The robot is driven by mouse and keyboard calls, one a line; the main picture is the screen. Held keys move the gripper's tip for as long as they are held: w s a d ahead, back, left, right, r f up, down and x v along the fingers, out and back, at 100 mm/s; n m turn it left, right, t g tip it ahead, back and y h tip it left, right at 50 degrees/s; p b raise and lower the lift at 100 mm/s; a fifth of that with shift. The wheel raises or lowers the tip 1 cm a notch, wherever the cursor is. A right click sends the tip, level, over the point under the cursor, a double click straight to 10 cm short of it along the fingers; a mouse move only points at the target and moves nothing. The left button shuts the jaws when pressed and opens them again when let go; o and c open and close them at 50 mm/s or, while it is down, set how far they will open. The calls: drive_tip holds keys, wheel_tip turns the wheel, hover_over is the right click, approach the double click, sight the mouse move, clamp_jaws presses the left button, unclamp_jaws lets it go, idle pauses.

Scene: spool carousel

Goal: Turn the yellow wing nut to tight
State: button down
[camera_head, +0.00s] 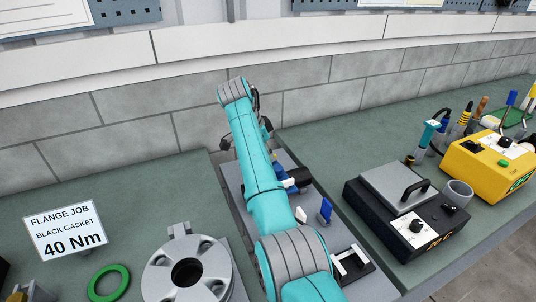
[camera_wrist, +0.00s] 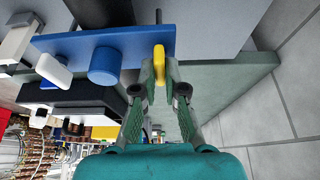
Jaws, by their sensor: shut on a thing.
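The yellow wing nut (camera_wrist: 159,61) shows in the wrist view, upright between my fingertips at the right end of a blue bar. My gripper (camera_wrist: 159,75) is shut on it, with a finger on each side. The blue bar (camera_wrist: 140,42) also carries a round blue knob (camera_wrist: 105,62) to the left of the wing nut. In the head view my arm covers the wing nut and my gripper. How far the wing nut is turned cannot be told.
In the head view a black box with a grey lid (camera_head: 396,187) and a yellow device (camera_head: 490,163) stand on the right bench. A flange (camera_head: 187,272), a green ring (camera_head: 109,283) and a "40 Nm" sign (camera_head: 65,230) are at the left. A stone wall (camera_head: 310,75) runs behind.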

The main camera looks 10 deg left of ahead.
idle(0.3)
drive_tip(key=c, duration=1.2)
unclamp_jaws()
drive_tip(key=shift+c, duration=0.2)
drive_tip(key=shift+r, duration=0.1)
drive_tip(key=v, duration=0.7)
drive_tip(key=shift+s+a+r, duration=0.1)
